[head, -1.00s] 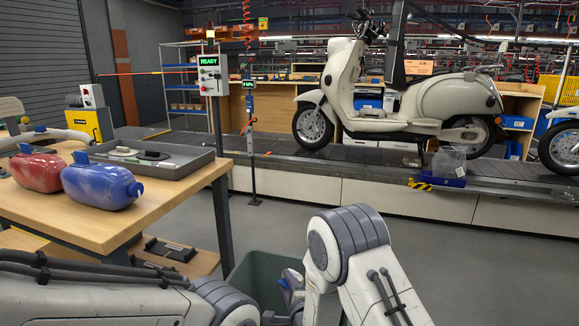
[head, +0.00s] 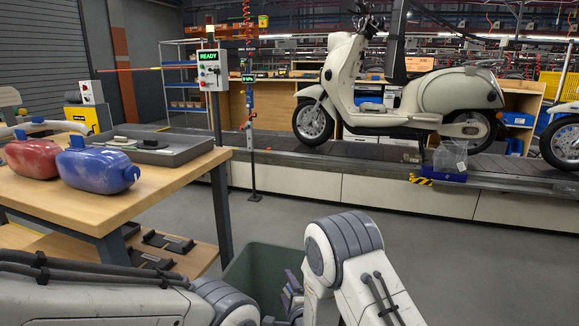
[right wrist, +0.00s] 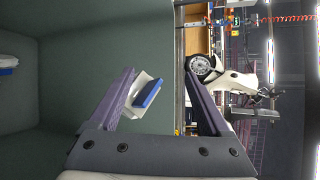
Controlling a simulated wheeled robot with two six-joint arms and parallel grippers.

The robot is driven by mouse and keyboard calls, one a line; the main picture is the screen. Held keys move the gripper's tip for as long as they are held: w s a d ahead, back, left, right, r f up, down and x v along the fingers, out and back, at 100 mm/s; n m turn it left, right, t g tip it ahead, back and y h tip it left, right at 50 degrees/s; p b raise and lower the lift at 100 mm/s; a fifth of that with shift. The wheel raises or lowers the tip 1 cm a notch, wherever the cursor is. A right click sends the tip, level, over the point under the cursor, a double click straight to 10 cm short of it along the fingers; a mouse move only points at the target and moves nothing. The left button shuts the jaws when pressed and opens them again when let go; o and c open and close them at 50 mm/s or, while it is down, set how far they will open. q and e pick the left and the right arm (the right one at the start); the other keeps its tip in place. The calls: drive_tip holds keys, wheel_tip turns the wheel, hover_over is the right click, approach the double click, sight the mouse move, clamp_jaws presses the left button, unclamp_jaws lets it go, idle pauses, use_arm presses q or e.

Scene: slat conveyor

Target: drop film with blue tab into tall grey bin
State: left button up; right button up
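The tall grey bin (head: 258,272) stands on the floor between the workbench and my right arm, open at the top. My right gripper (head: 288,292) is at its right side; my arm partly hides it. In the right wrist view the gripper (right wrist: 163,103) is open, its purple fingers well apart. A crumpled whitish film with a blue tab (right wrist: 148,93) shows beside the left finger, clear of the right one; I cannot tell whether it touches the left finger. The bin's grey wall (right wrist: 75,75) fills the left of that view. My left gripper is not in view.
A wooden workbench (head: 165,190) at left holds a red tank (head: 32,158), a blue tank (head: 95,170) and a grey tray (head: 185,150). A cream scooter (head: 400,100) stands on the conveyor; a blue box with clear film (head: 450,165) sits at its edge. Floor right of the bin is clear.

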drive_tip(key=p+v, duration=0.2)
drive_tip(key=v, duration=0.8)
drive_tip(key=shift+s, duration=0.2)
drive_tip(key=shift+d, duration=0.1)
